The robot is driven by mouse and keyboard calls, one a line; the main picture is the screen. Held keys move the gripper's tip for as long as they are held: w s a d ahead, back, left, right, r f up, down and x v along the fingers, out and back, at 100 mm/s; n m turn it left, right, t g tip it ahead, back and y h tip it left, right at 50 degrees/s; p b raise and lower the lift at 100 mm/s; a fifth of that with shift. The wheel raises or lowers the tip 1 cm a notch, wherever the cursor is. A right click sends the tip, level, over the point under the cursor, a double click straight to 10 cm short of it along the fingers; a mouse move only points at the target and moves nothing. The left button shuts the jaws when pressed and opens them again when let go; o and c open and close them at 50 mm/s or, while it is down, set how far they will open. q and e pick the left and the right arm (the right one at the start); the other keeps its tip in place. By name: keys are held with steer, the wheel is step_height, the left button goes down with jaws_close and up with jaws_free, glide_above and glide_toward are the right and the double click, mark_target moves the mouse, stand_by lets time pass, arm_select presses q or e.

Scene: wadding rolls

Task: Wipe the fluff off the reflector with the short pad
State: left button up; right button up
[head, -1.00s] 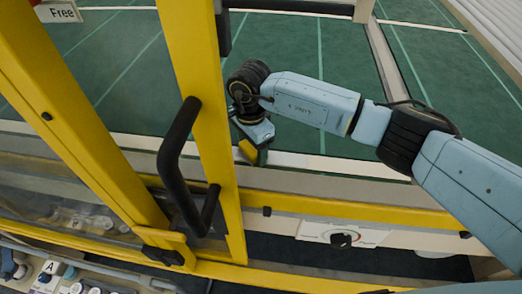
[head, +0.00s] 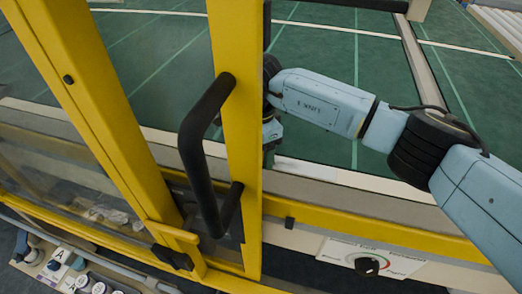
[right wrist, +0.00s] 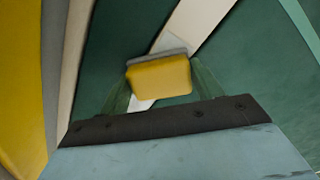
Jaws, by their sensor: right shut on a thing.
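My right gripper (right wrist: 160,80) is shut on a small yellow block (right wrist: 160,78) with a grey edge along its far side. It looks like the short pad, but I cannot read its length. In the head view my right gripper (head: 271,143) is partly hidden behind a yellow post, and the pad cannot be made out there. It is above or near a pale rail beside the green surface. I cannot pick out the reflector or any fluff for certain. My left gripper is not in view.
A yellow-framed door with a black handle (head: 194,150) stands close in front. A yellow rail (head: 350,229) and a panel with a dark knob (head: 367,266) run below. Labelled containers (head: 57,264) sit at the lower left. The green surface (head: 330,45) looks open.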

mark_target(319, 171)
steer(key=shift+s+d+f+p, duration=0.1)
steer(key=shift+s+d+p, duration=0.15)
steer(key=shift+d, duration=0.6)
steer(key=shift+s+d+r+p, duration=0.1)
steer(key=shift+s+d, duration=0.15)
steer(key=shift+d, duration=0.65)
steer(key=shift+s+d+f+p, duration=0.1)
steer(key=shift+s+d+p, duration=0.15)
steer(key=shift+d, duration=0.6)
steer(key=shift+s+d, duration=0.25)
steer(key=shift+d, duration=0.65)
steer(key=shift+s+d, duration=0.25)
steer(key=shift+d, duration=0.6)
steer(key=shift+s+d, duration=0.25)
steer(key=shift+d, duration=0.6)
steer(key=shift+s+d, duration=0.25)
steer(key=shift+d, duration=0.65)
steer(key=shift+s+d, duration=0.25)
steer(key=shift+d, duration=0.6)
steer(key=shift+r+p, duration=1.4)
steer(key=shift+r, duration=1.7)
